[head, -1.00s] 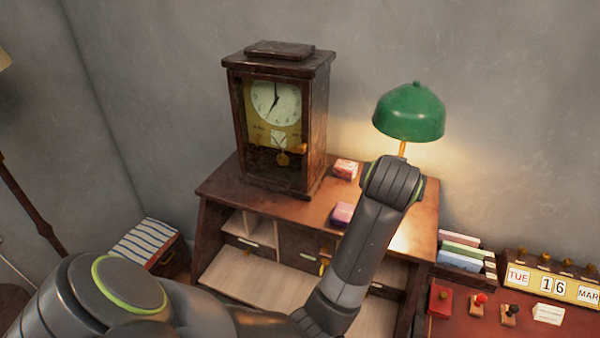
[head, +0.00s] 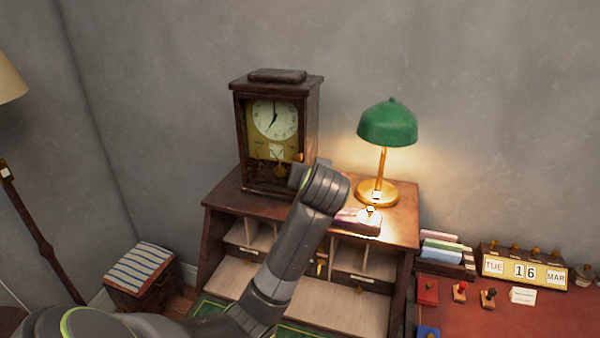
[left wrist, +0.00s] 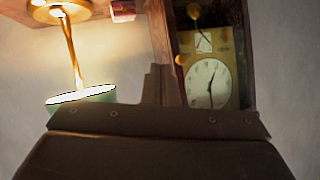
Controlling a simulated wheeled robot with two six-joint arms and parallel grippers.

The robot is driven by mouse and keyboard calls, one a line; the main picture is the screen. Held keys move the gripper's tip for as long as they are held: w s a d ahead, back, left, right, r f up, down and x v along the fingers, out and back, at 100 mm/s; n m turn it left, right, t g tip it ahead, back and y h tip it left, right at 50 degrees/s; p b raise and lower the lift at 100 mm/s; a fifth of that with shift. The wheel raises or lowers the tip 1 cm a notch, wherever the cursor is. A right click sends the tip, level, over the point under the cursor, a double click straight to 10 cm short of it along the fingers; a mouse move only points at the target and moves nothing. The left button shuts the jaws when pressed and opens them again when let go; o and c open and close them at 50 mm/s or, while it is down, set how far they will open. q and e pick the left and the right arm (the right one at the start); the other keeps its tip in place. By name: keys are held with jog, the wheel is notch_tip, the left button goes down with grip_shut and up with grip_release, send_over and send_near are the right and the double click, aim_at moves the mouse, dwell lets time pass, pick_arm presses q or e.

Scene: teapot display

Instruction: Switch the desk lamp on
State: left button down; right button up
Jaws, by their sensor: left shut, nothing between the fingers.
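The desk lamp (head: 387,125) has a green shade and a brass stem and base (head: 377,194). It stands at the right on top of the wooden desk, lit, with a warm glow on wall and desktop. A small pale piece shows at its base; I cannot tell whether it is the switch. The lamp also shows upside down at the left of the left wrist view (left wrist: 68,50). My left gripper (head: 298,176) is in front of the clock, left of the lamp and apart from it. It is shut and empty, mostly hidden by my wrist. My right gripper is out of view.
A wooden clock (head: 274,130) stands left of the lamp. Small boxes (head: 366,217) lie in front of the lamp base. At the right, a red-topped table (head: 465,322) holds a calendar (head: 525,268), card holder (head: 447,255) and small levers. A striped box (head: 143,275) sits lower left.

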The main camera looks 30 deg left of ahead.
pick_arm(q)
jog(key=a, duration=0.1)
jog(key=a+r, duration=0.1)
jog(key=y, duration=0.1)
jog(key=shift+s+a+r, duration=0.2)
jog(key=shift+s+a, duration=0.15)
jog(key=shift+a, duration=0.05)
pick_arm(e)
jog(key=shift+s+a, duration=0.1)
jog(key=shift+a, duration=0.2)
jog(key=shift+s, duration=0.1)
pick_arm(q)
jog(key=shift+f, duration=0.1)
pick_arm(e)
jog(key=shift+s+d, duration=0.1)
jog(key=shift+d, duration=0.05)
